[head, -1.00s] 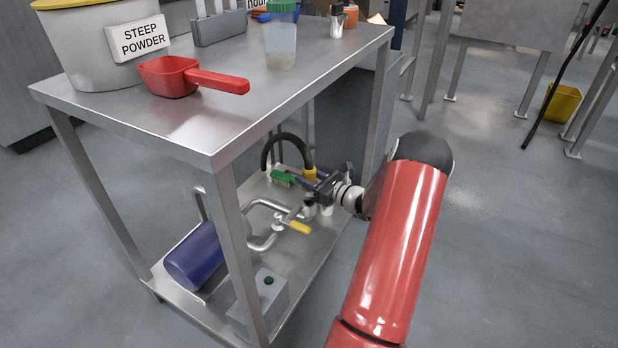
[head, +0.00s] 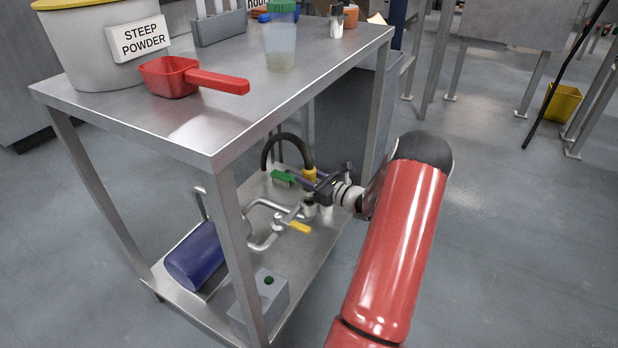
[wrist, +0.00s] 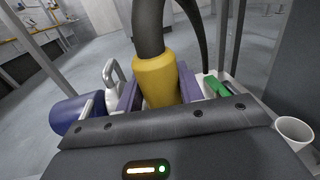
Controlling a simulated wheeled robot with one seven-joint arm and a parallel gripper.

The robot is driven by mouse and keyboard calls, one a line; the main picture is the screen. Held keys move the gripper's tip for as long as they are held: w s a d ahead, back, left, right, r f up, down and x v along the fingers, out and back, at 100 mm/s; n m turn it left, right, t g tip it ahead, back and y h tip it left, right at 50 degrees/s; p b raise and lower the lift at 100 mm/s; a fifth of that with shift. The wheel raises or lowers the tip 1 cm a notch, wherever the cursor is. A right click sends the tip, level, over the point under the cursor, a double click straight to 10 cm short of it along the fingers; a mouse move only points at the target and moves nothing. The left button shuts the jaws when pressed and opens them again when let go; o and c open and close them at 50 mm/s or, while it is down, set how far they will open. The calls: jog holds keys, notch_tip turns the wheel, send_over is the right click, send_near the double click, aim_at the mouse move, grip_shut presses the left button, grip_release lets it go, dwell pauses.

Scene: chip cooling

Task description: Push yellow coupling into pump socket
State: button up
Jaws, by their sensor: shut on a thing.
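The yellow coupling (wrist: 157,82) sits at the end of a black hose (wrist: 148,28) and is held between the purple fingers of my gripper (wrist: 155,96) in the wrist view. In the head view the coupling (head: 309,174) shows small at the end of the arched hose (head: 285,143), on the cart's lower shelf. My gripper (head: 316,186) is shut on it there. The blue pump body (head: 195,257) lies at the left of the shelf, with grey pipes (head: 262,222) to its right. The pump socket and the coupling's lower end are hidden, so I cannot tell whether they touch.
A yellow-handled valve (head: 299,227), a green brush (head: 283,178) and a grey box with a green button (head: 266,296) are on the lower shelf (head: 310,256). The cart's legs and top (head: 215,110) frame my arm's reach. Open floor lies to the right.

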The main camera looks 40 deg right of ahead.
aim_at(309, 191)
jog(key=shift+f+b, duration=1.9)
jog(key=shift+f, duration=0.9)
jog(key=o, duration=1.2)
jog(key=p+v, duration=0.1)
jog(key=v, duration=0.6)
jog(key=shift+s, duration=0.4)
jog(key=shift+d, duration=0.1)
